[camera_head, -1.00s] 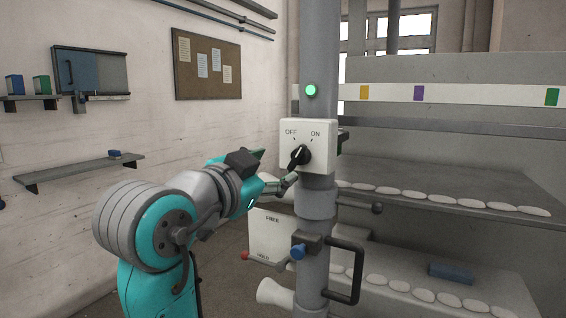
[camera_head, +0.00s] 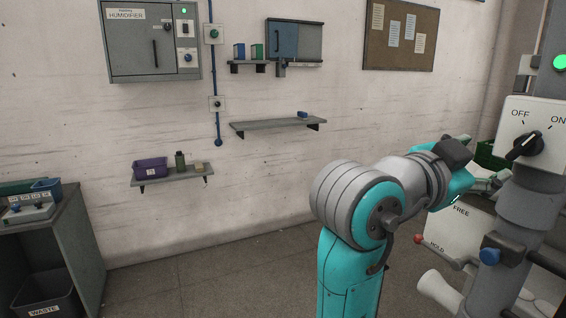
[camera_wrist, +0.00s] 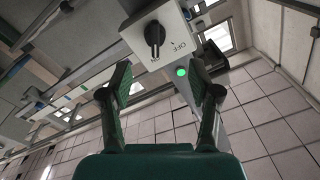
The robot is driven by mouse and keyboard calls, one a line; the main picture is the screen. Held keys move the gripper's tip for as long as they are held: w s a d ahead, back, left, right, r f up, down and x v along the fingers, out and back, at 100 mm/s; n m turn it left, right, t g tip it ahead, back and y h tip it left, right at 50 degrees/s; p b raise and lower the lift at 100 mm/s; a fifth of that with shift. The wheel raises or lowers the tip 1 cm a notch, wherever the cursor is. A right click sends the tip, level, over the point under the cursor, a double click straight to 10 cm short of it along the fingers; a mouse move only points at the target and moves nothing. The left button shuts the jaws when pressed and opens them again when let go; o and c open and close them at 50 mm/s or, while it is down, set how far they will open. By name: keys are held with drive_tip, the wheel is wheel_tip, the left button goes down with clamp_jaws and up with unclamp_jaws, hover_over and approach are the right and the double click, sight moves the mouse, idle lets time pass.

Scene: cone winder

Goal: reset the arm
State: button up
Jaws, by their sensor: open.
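My gripper (camera_head: 490,183) is at the right of the head view, at the end of my teal and grey arm, just left of the machine's grey post. In the wrist view my gripper (camera_wrist: 163,88) has its two dark fingers spread wide with nothing between them. The white switch box (camera_head: 544,117) with its black OFF/ON knob (camera_head: 524,145) is above and right of the gripper. The knob (camera_wrist: 154,38) also shows beyond the fingertips in the wrist view, apart from them. A green lamp (camera_head: 559,62) is lit above the box.
A white FREE/HOLD panel (camera_head: 450,232), a blue knob (camera_head: 489,256) and the grey post (camera_head: 530,205) stand close by my gripper. Wall shelves (camera_head: 278,125) and a humidifier cabinet (camera_head: 150,40) are at the left. A waste bin (camera_head: 48,296) is at the lower left. The middle floor is clear.

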drive_tip(key=w+a+f+n+t+y, duration=0.25)
drive_tip(key=f+n, duration=0.25)
drive_tip(key=f, duration=0.4)
drive_tip(key=w+a+f+n+t+y, duration=0.15)
drive_tip(key=f+n+t, duration=0.3)
drive_tip(key=f, duration=0.45)
drive_tip(key=w+a+f+n+t+y, duration=0.1)
drive_tip(key=f+n+t+y, duration=0.15)
drive_tip(key=f+n, duration=0.55)
drive_tip(key=s+a+f+n+y, duration=0.15)
drive_tip(key=s+f+y, duration=0.3)
drive_tip(key=f, duration=0.85)
drive_tip(key=s+a+f+n+y, duration=0.1)
drive_tip(key=s+a+f+y, duration=0.1)
drive_tip(key=s+f, duration=0.5)
drive_tip(key=s+a+f+n+y, duration=0.1)
drive_tip(key=s+a+f+y, duration=0.3)
drive_tip(key=s, duration=0.6)
drive_tip(key=s+m+g, duration=0.1)
drive_tip(key=s+m, duration=0.1)
drive_tip(key=s, duration=1.7)
drive_tip(key=shift+s+d, duration=0.35)
drive_tip(key=shift+d, duration=0.1)
